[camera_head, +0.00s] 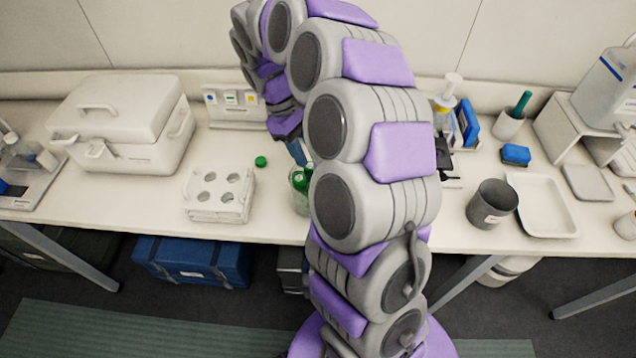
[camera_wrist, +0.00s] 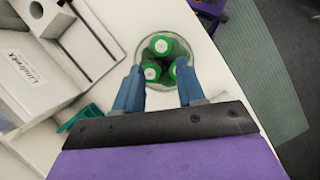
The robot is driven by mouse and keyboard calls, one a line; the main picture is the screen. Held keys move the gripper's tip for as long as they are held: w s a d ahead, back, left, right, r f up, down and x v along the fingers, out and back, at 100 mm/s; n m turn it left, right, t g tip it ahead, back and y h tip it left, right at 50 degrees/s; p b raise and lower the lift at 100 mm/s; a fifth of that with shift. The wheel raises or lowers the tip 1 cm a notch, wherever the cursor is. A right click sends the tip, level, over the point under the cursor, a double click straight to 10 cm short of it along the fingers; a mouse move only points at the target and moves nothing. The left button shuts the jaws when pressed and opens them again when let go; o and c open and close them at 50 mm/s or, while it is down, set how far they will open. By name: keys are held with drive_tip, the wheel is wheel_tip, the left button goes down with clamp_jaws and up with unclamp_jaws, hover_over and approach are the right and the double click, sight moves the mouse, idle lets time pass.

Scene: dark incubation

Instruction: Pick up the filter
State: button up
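I cannot tell for certain which thing is the filter. A round clear container (camera_wrist: 139,53) with several green-capped pieces (camera_wrist: 159,46) in it stands just beyond my fingertips in the wrist view. In the head view the green pieces (camera_head: 300,181) show at the table's front, left of my arm and partly hidden by it. My gripper (camera_wrist: 160,82) has two blue fingers spread apart, with nothing held between them. The fingers point at the container, and I cannot tell if they touch it. In the head view my arm mostly hides the gripper.
A white tube rack (camera_head: 218,195) stands left of the green pieces, and a small green cap (camera_head: 261,161) lies behind it. A white cooler box (camera_head: 125,120) is further left. A grey cup (camera_head: 491,204) and white tray (camera_head: 542,205) are at right.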

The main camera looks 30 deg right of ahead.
drive_tip(key=x, duration=0.2)
drive_tip(key=b+x, duration=0.1)
drive_tip(key=x, duration=0.2)
drive_tip(key=b+x, duration=0.1)
drive_tip(key=x, duration=0.1)
drive_tip(key=shift+s, duration=0.3)
drive_tip(key=c, duration=0.7)
